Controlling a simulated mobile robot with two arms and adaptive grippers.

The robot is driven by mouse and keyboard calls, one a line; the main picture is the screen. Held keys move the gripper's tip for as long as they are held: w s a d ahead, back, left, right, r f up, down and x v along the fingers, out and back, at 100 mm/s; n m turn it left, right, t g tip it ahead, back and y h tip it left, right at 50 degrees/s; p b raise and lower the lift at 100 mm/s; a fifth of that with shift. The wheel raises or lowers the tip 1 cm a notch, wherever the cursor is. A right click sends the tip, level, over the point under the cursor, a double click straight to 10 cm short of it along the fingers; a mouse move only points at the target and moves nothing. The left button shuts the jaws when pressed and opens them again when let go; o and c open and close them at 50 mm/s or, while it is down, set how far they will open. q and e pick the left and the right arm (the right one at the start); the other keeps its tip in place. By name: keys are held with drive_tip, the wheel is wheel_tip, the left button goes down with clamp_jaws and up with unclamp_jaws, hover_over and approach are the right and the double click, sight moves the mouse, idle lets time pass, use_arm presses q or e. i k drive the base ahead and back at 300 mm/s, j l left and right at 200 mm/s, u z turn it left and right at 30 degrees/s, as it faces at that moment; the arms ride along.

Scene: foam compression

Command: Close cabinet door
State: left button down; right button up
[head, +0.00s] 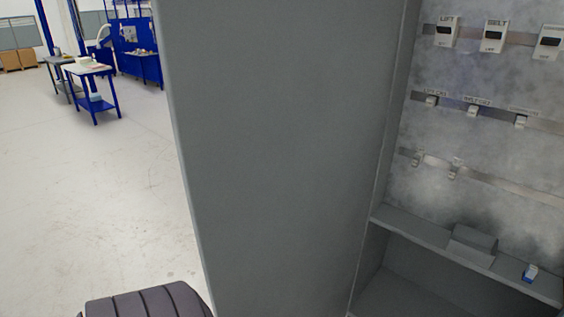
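The grey cabinet door (275,150) stands open and fills the middle of the head view. Its free edge is on the left and its hinged side is on the right, against the cabinet frame (398,110). The open cabinet interior shows at the right, with a mottled grey back panel (480,135) carrying several labelled switches and breakers on metal rails. Neither gripper shows. A dark ribbed rounded part at the bottom left seems to be part of my own arm, and it is left of the door's lower edge.
Open pale floor (90,190) lies left of the door. Blue workbenches (140,66) and a blue-legged table (92,70) stand far back.

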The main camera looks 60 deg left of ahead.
sight(277, 109)
drive_tip(key=k+j, duration=0.8)
drive_tip(key=j, duration=0.15)
drive_tip(key=i+j, duration=0.1)
drive_tip(key=j, duration=0.55)
drive_tip(key=i+j, duration=0.1)
drive_tip(key=j, duration=0.55)
drive_tip(key=i+j, duration=0.1)
drive_tip(key=j, duration=0.55)
drive_tip(key=k+j+z, duration=0.1)
drive_tip(key=j, duration=0.25)
drive_tip(key=k+j+z, duration=0.1)
drive_tip(key=k+j, duration=0.2)
